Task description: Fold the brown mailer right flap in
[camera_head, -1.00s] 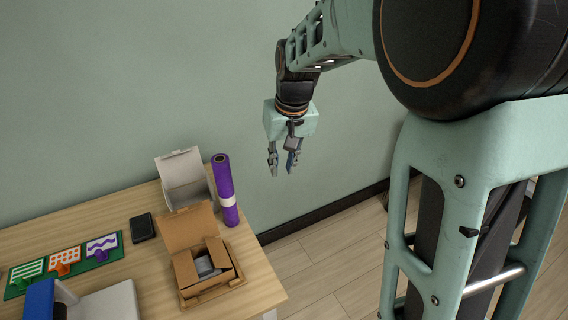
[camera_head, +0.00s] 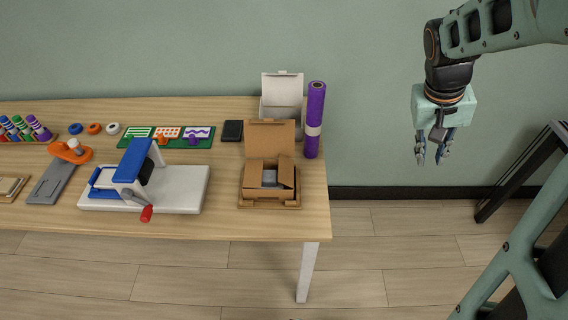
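The brown mailer (camera_head: 271,136) is an open cardboard box near the right end of the table. Its lid stands up at the back. Its right flap (camera_head: 287,171) and left flap (camera_head: 253,173) stand up at the sides. A grey item (camera_head: 269,178) shows inside between the flaps. My gripper (camera_head: 431,161) hangs in the air right of the table, well apart from the mailer. Its fingers point down, spread apart, with nothing between them.
A white open box (camera_head: 282,88) stands behind the mailer, and a purple roll (camera_head: 315,120) stands upright to its right. A black block (camera_head: 232,130) and a blue-and-white press (camera_head: 140,180) are on the left. The wooden table (camera_head: 240,222) is clear in front of the mailer.

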